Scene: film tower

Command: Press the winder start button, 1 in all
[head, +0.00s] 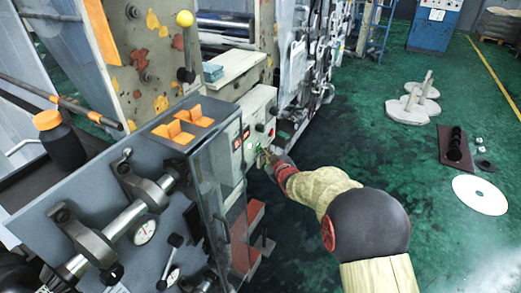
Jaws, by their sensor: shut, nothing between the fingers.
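The light grey control box (257,106) is on the side of the machine, left of the middle of the head view. Its front face carries small red and green buttons and lit displays. A green button (259,128) shows above my gripper. My gripper (262,153) is shut and empty, with its tips close to the lower part of the panel face. I cannot tell whether the tips touch the panel or a button. The gripper hides part of the lower panel, and the button labels are too small to read.
Grey machine housing with orange blocks (181,130), a shaft and gauges stands at lower left. A dark bottle with an orange cap (62,140) stands behind it. White discs (480,195) and a brown board (455,148) lie on the green floor at right.

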